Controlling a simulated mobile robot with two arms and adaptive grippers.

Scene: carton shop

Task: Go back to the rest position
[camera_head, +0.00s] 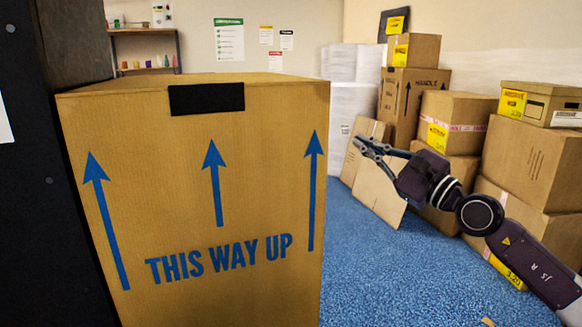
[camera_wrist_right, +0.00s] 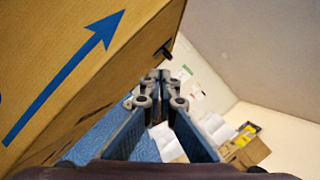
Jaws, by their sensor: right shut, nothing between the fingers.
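My right gripper (camera_head: 368,146) reaches in from the right in the head view, raised above the blue floor. It is shut and empty, and it is apart from the large carton (camera_head: 205,190) to its left. In the right wrist view the two fingers of my right gripper (camera_wrist_right: 160,78) meet at the tips, with nothing between them. My left gripper is not in view.
The large carton stands close in front, beside a dark upright panel (camera_head: 50,200) at the left. Stacked cartons (camera_head: 535,160) line the right wall, and flat cardboard sheets (camera_head: 378,190) lean behind my right gripper. Blue floor (camera_head: 400,285) is free between. A shelf (camera_head: 145,70) stands at the back.

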